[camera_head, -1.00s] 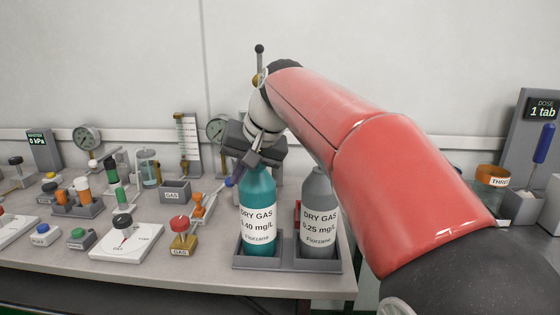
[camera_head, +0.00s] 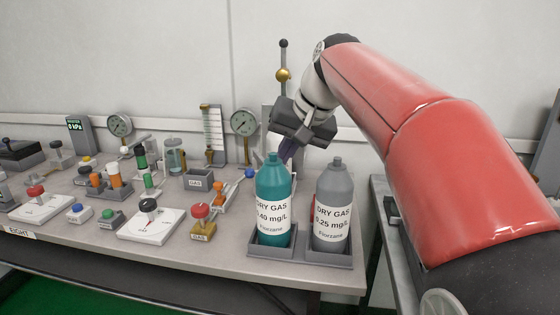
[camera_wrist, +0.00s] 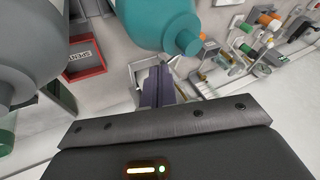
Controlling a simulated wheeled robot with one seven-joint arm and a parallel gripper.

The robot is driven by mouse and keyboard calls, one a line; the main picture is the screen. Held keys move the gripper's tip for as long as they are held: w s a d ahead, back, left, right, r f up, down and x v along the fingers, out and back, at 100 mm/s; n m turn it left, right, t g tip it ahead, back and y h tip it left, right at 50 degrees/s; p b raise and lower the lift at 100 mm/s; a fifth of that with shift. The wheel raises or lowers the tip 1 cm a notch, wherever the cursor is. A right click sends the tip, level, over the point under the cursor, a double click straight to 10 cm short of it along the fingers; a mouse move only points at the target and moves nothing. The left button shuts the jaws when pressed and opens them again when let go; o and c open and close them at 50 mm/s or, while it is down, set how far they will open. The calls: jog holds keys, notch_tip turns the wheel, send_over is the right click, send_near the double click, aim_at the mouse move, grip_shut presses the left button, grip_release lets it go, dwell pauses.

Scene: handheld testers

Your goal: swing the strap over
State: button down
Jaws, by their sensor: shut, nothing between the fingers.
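I cannot make out a strap for certain in either view. My gripper (camera_head: 287,155) is behind and just above the teal DRY GAS bottle (camera_head: 273,192), slightly right of its neck. Its purple-grey fingers are together, with nothing visible between them; they also show in the wrist view (camera_wrist: 158,75), pointing past the teal bottle (camera_wrist: 155,22). The grey DRY GAS bottle (camera_head: 333,200) stands upright to the right. Both bottles sit in a grey holder (camera_head: 300,258) at the bench's front right. The bottles hide part of the space behind them.
A red tray (camera_wrist: 85,58) lies behind the bottles in the wrist view. A gauge (camera_head: 244,122) and a tall post with a brass ball (camera_head: 283,75) stand behind. Buttons, a dial plate (camera_head: 150,224) and small fittings crowd the bench to the left.

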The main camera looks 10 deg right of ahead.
jog(key=s+a+v, duration=0.1)
jog(key=v, duration=0.6)
jog(key=w+d+r+n+g+y, duration=0.1)
jog(key=w+d+n, duration=0.2)
jog(key=w, duration=0.2)
jog(key=w+a+f+b, duration=0.1)
jog(key=w+a+f, duration=0.1)
jog(key=a+f, duration=0.6)
jog(key=shift+w+f, duration=0.3)
jog(key=shift+f, duration=0.5)
